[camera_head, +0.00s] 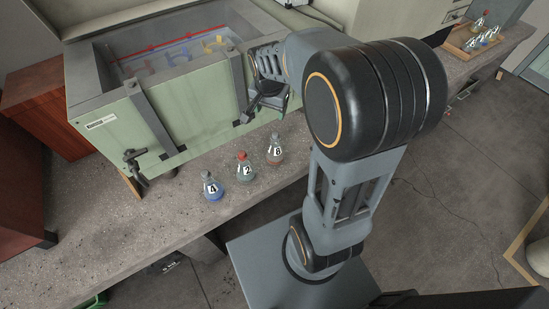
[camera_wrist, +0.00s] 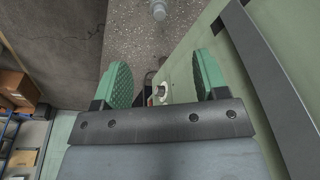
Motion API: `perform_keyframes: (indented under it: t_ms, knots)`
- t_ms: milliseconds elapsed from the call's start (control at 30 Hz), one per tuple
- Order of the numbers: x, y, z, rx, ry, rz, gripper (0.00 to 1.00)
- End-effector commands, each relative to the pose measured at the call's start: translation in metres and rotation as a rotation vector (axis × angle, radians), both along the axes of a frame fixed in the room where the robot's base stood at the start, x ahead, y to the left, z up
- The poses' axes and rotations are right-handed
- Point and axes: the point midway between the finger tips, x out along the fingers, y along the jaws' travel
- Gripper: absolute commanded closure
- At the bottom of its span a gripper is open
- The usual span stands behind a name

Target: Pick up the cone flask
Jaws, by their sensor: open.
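Three small conical flasks stand in a slanting row on the bench in the head view. One has blue contents (camera_head: 213,188), one has a red cap and a label like 2 (camera_head: 244,170), and one has a grey cap and a label like 8 (camera_head: 275,152). My gripper (camera_head: 263,110) is against the front of the green cabinet in the picture, above and behind the row. In the wrist view its green fingers (camera_wrist: 162,75) are spread with nothing between them. The end of a greyish flask-like object (camera_wrist: 158,11) shows at the top edge.
The green cabinet (camera_head: 190,115) has an open top with coloured items inside and a clamp at its left front. The speckled bench (camera_head: 160,225) is clear left of the flasks. More flasks stand in a wooden tray (camera_head: 462,47) at far right.

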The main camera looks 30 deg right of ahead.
Motion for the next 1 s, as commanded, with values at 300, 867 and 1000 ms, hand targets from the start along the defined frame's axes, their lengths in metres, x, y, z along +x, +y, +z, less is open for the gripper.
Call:
perform_keyframes:
  t_ms: [300,867,1000]
  knots:
    - [0.029,-0.02,-0.071,0.009,0.06,-0.218,0.33]
    - [0.033,-0.029,-0.146,0.01,0.059,-0.229,0.33]
    - [0.033,-0.03,-0.154,0.011,0.06,-0.229,0.33]
